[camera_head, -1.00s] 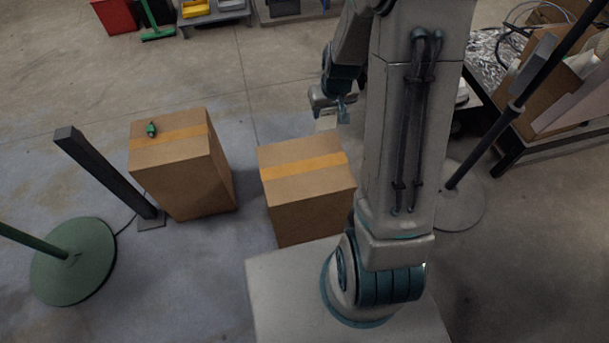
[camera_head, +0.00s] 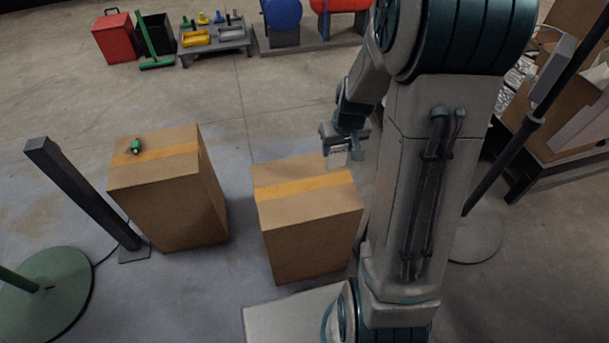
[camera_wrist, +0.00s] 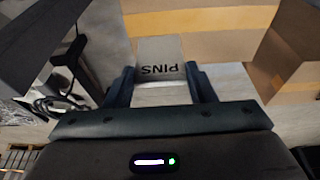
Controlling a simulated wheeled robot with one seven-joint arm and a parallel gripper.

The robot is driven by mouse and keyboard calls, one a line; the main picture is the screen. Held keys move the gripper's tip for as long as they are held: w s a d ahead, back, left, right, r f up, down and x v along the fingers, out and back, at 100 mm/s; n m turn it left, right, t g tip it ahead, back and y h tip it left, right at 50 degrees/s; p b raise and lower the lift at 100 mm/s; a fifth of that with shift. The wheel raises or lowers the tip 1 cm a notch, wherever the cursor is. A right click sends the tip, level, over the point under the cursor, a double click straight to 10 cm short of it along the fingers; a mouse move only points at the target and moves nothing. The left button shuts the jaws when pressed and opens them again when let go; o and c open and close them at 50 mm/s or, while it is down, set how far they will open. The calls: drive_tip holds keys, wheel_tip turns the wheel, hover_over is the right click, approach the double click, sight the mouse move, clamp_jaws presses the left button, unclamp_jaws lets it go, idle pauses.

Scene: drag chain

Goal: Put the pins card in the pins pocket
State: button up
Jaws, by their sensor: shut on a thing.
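The pins card (camera_wrist: 160,70) is a pale grey card with "PINS" printed on it, upside down in the wrist view. My gripper (camera_wrist: 162,84) has a dark finger at each side of the card and is shut on it. In the head view, the pins card (camera_head: 337,158) is a small whitish piece under my gripper (camera_head: 346,152). It appears in front of the far right part of the nearer cardboard box; I cannot tell how high above it. I cannot make out the pins pocket in either view.
A cardboard box (camera_head: 305,220) with a yellow band stands left of my arm. Another box (camera_head: 175,205) with a green item (camera_head: 136,147) on top stands farther left. A dark post (camera_head: 80,190) stands beside it. A cluttered table (camera_head: 555,165) is at right.

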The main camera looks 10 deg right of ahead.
drive_tip(key=shift+w+a+f+b, duration=0.4)
drive_tip(key=shift+w+a+f, duration=0.1)
drive_tip(key=shift+a+f, duration=0.95)
drive_tip(key=shift+w+a+f+b, duration=0.35)
drive_tip(key=shift+w+a+f, duration=0.1)
drive_tip(key=shift+a+f, duration=1)
drive_tip(key=shift+w+a+f+b, duration=0.45)
drive_tip(key=shift+a+f, duration=0.75)
drive_tip(key=shift+f, duration=0.5)
drive_tip(key=shift+f, duration=0.25)
drive_tip(key=o, duration=1)
drive_tip(key=shift+c, duration=0.2)
drive_tip(key=shift+r, duration=0.15)
